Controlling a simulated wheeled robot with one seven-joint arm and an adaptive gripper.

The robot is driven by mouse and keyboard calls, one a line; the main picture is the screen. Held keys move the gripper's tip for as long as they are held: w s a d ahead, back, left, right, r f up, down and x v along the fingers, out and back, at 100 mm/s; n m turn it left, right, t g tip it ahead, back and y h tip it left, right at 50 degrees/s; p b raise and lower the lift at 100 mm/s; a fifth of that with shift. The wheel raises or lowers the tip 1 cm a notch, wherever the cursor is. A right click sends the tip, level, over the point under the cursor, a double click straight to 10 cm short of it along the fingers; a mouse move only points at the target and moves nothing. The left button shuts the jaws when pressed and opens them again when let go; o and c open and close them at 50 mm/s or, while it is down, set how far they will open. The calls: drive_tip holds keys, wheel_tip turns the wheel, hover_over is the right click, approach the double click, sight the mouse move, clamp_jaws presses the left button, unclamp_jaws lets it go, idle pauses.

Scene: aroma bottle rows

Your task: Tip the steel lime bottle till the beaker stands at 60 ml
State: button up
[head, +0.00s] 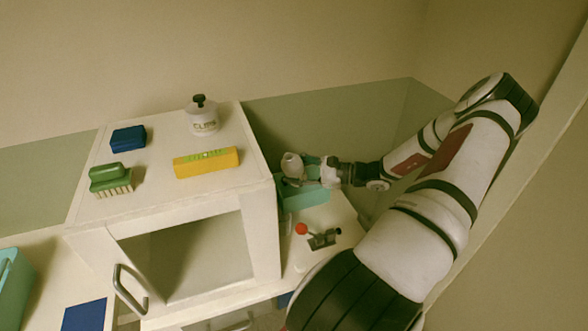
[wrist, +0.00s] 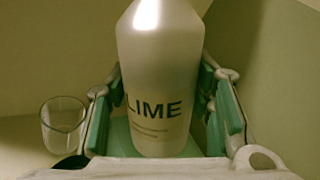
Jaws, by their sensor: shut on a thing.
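The lime bottle (wrist: 158,75) fills the middle of the wrist view, pale, with "LIME" on its front. My gripper (wrist: 160,110) is shut on it, with a green-padded finger at each side. The bottle looks upright in the wrist view; its top is cut off. In the head view my gripper (head: 310,172) holds the bottle (head: 292,164) beside the cabinet's right side. The clear glass beaker (wrist: 63,125) stands left of the bottle in the wrist view, apart from it. It looks empty, and I cannot read any marks on it.
A white bottle with a black top (head: 203,117), a yellow level (head: 206,162), a green brush (head: 111,178) and a blue block (head: 128,138) are on the cabinet top (head: 160,188). A teal box (head: 305,196) and a red-knobbed device (head: 318,237) are on the lower right surface.

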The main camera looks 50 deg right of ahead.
sight(305, 176)
drive_tip(key=shift+a+f, duration=0.1)
drive_tip(key=shift+f, duration=0.1)
drive_tip(key=shift+s+a+n+b, duration=0.1)
drive_tip(key=shift+a+n+b, duration=0.15)
drive_tip(key=shift+n+b, duration=0.45)
drive_tip(key=shift+d+f+n+h+b, duration=0.3)
drive_tip(key=shift+n+b, duration=0.3)
drive_tip(key=shift+n, duration=0.25)
drive_tip(key=shift+d+f+n+h+b, duration=0.25)
drive_tip(key=shift+n+b, duration=0.3)
drive_tip(key=shift+n, duration=0.3)
idle(1.1)
drive_tip(key=shift+w+d+f+n+h+b, duration=0.1)
drive_tip(key=shift+f+n+h+b, duration=0.1)
drive_tip(key=shift+f+n+b, duration=0.25)
drive_tip(key=shift+w+f+n+h+b, duration=0.15)
drive_tip(key=shift+f+n+b, duration=0.15)
drive_tip(key=shift+f, duration=0.25)
idle(0.6)
drive_tip(key=shift+d+r+n, duration=0.1)
drive_tip(key=shift+r+n, duration=0.1)
drive_tip(key=shift+n, duration=0.15)
idle(0.3)
drive_tip(key=shift+r+n+h, duration=0.1)
drive_tip(key=shift+n+h, duration=0.2)
drive_tip(key=shift+n, duration=0.1)
idle(1.7)
